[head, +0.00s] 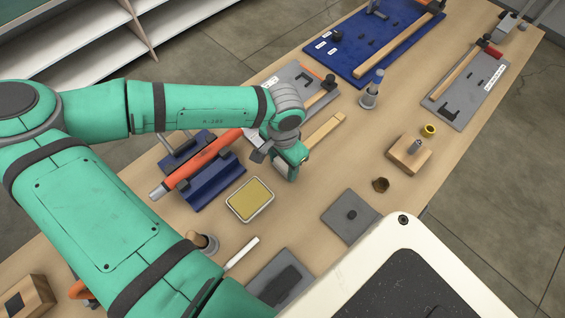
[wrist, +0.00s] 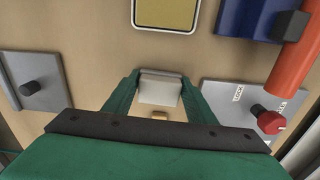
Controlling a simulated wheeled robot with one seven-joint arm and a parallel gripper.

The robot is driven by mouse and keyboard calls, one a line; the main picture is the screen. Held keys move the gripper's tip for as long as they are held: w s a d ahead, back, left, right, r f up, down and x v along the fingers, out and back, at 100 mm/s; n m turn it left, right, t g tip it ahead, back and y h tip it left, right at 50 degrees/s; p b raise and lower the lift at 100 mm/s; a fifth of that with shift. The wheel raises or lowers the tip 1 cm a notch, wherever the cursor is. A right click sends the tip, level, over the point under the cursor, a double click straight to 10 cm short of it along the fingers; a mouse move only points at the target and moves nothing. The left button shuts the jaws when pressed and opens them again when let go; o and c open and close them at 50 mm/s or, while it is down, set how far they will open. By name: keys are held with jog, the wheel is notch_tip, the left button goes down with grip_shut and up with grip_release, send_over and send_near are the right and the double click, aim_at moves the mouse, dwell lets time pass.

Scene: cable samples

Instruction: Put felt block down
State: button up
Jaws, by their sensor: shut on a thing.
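My gripper (head: 288,172) reaches over the middle of the table in the head view, low above the wood. In the wrist view its two green fingers (wrist: 157,90) are shut on a pale grey-white block (wrist: 160,87), which I take as the felt block. The block sits between the fingertips, with bare table around it. I cannot tell whether its underside touches the table.
A pale-rimmed tray with a yellow pad (head: 250,200) lies just in front. A blue cradle (head: 214,186) with an orange tube (head: 205,160) is left. A grey plate with a black knob (head: 352,215) is right. A wooden strip (head: 325,134) lies behind my gripper.

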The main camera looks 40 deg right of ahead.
aim_at(283, 165)
jog(key=shift+f, duration=0.3)
jog(key=shift+s+f, duration=0.2)
jog(key=shift+f, duration=0.1)
jog(key=o, duration=1.1)
jog(key=shift+o, duration=0.6)
jog(key=shift+f, duration=0.1)
jog(key=shift+s, duration=0.1)
notch_tip(283, 165, up, 12)
jog(key=shift+a+f, duration=0.1)
jog(key=shift+a, duration=0.05)
